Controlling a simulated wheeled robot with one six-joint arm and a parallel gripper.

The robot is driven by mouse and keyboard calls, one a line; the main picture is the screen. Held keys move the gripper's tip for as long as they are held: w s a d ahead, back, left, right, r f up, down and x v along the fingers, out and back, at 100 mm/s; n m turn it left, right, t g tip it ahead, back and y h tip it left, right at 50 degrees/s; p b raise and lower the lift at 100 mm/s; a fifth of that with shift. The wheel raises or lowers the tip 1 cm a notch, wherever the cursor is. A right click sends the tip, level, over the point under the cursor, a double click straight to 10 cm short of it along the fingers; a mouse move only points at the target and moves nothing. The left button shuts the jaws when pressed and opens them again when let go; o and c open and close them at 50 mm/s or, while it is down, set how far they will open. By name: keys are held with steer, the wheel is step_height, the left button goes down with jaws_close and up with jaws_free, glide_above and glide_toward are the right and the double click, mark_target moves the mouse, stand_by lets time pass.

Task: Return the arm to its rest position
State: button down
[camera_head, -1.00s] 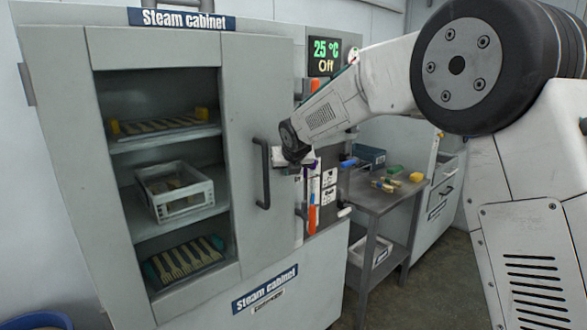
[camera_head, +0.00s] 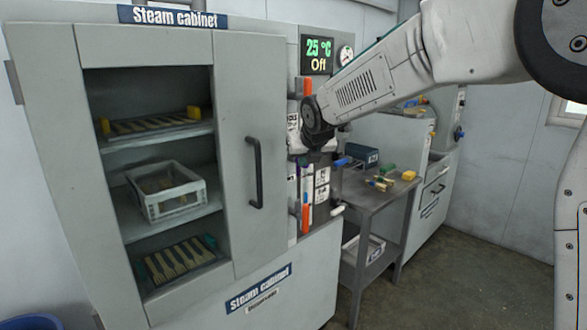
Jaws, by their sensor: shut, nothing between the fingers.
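My arm (camera_head: 370,80) reaches in from the upper right, with its wrist in front of the control panel of the steam cabinet (camera_head: 190,50). My gripper (camera_head: 298,158) is shut and empty, at the end of the wrist, partly hidden and small. It is to the right of the cabinet's black door handle (camera_head: 256,172) and apart from it. The cabinet door is closed, and its window shows the shelves inside. The display (camera_head: 318,55) reads 25 °C, Off.
A white crate (camera_head: 166,192) and racks of wooden pieces sit inside the cabinet. A grey side table (camera_head: 375,196) with small coloured items stands to the right, with another machine (camera_head: 425,180) behind it. Open floor (camera_head: 470,260) lies at right. A blue bin (camera_head: 35,322) is at lower left.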

steer(key=s+d+f+n+g, duration=0.2)
steer(key=s+d+n, duration=0.3)
steer(key=s+n, duration=0.6)
steer(key=s+d+f+n+g+h, duration=0.1)
steer(key=s+d+f+n+g, duration=0.1)
steer(key=s+d+n, duration=0.4)
steer(key=s+d+f+n+g, duration=0.2)
steer(key=s+d+n, duration=0.4)
steer(key=s+n, duration=1.1)
steer(key=s+g, duration=0.1)
steer(key=s, duration=1.2)
steer(key=shift+s, duration=0.3)
steer(key=shift+f, duration=0.1)
